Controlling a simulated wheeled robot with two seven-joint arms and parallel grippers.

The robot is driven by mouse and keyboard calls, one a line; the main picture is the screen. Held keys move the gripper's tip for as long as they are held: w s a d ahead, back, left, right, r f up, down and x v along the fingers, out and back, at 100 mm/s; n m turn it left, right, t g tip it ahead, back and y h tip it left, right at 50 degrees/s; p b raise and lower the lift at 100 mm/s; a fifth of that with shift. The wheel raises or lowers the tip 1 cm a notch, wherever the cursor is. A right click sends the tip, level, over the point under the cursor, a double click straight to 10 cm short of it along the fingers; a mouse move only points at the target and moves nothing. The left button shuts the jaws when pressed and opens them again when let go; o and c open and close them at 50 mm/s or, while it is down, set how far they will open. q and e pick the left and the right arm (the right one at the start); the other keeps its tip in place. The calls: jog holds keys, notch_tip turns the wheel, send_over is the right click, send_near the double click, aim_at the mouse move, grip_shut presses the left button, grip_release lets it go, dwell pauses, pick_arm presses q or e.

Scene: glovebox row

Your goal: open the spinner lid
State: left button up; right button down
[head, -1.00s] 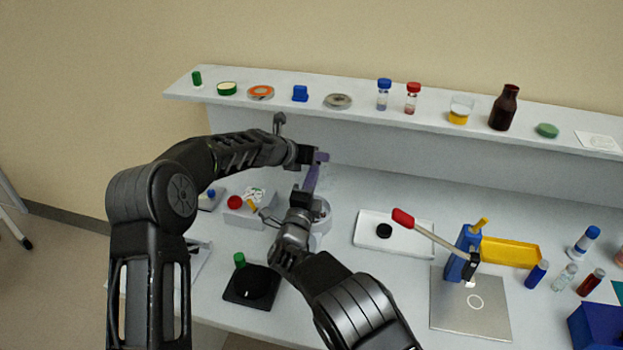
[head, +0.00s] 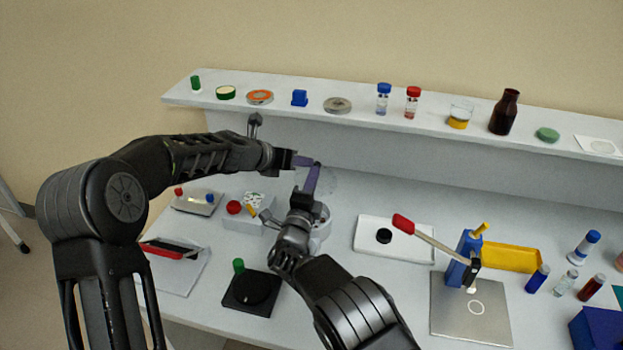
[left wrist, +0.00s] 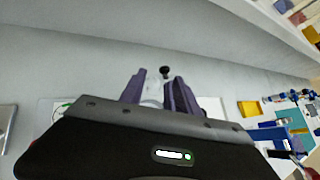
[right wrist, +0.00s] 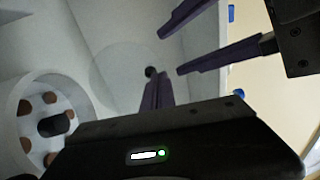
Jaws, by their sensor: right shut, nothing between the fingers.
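The spinner (head: 322,232) is a white round tub under my right gripper. In the right wrist view its bowl (right wrist: 22,150) shows a rotor with brown spots and a black hub. Its clear lid (right wrist: 112,72) stands raised away from the bowl, tilted up, with a small black knob (right wrist: 150,72). My right gripper (head: 313,168) is shut and empty, its tips just by the knob; whether they touch it I cannot tell. My left gripper (head: 308,160) is open and empty, close to the right fingertips. Its spread fingers also show in the left wrist view (left wrist: 158,80).
A shelf (head: 440,122) with bottles and small items runs behind. A black plate with a dial (head: 252,292) lies in front left, and a white box with a red knob (head: 234,207) left of the spinner.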

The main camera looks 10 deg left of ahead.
pick_arm(q)
jog(key=shift+s+d+r, duration=0.1)
jog(key=shift+d+r, duration=0.1)
jog(key=shift+r, duration=0.2)
